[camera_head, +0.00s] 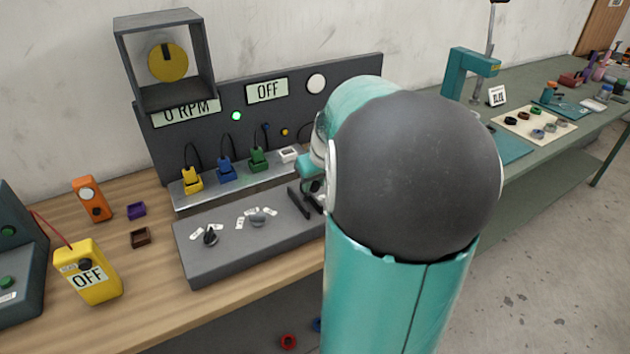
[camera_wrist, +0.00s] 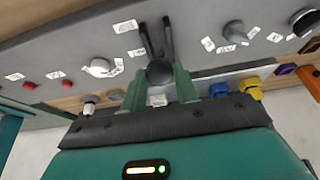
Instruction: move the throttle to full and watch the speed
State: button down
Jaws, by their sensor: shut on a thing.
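The throttle's round black knob (camera_wrist: 159,72) sits between my gripper's (camera_wrist: 159,76) two green fingers in the wrist view, and the gripper is shut on it. Two dark rails of the throttle slot run away from the knob on the grey console. In the head view the dark throttle slot (camera_head: 303,200) shows just left of my arm, which hides most of my gripper and the knob. The speed display (camera_head: 186,111) reads 0 RPM, its top partly covered by a grey box. Another display (camera_head: 267,91) reads OFF.
The grey console (camera_head: 215,262) carries a black knob (camera_head: 210,237) and a grey knob (camera_head: 258,219). Yellow, blue and green plugs stand behind it. The box holds a yellow disc (camera_head: 167,62) with a black mark. A green lamp (camera_head: 236,116) is lit. A yellow meter (camera_head: 90,276) reads OFF.

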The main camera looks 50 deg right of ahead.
jog(key=shift+w+d+r+g+y, duration=0.1)
jog(key=shift+w+r+g+y, duration=0.1)
jog(key=shift+w+g, duration=0.2)
jog(key=shift+w+d+r+g+y, duration=0.15)
jog(key=shift+w+g, duration=0.15)
jog(key=shift+w, duration=0.15)
jog(key=w+d+g, duration=0.1)
jog(key=w+g, duration=0.1)
jog(key=w, duration=0.3)
jog(key=w+d+f+g+y, duration=0.1)
jog(key=w+d+g, duration=0.1)
jog(key=w, duration=0.3)
jog(key=shift+w+d+f, duration=0.2)
jog(key=shift+w+f, duration=0.1)
jog(key=shift+w, duration=0.1)
jog(key=c, duration=1.8)
grip_release()
jog(key=shift+s+r, duration=0.1)
jog(key=shift+s, duration=0.15)
jog(key=o, duration=0.7)
jog(key=shift+o, duration=0.2)
jog(key=shift+r, duration=0.1)
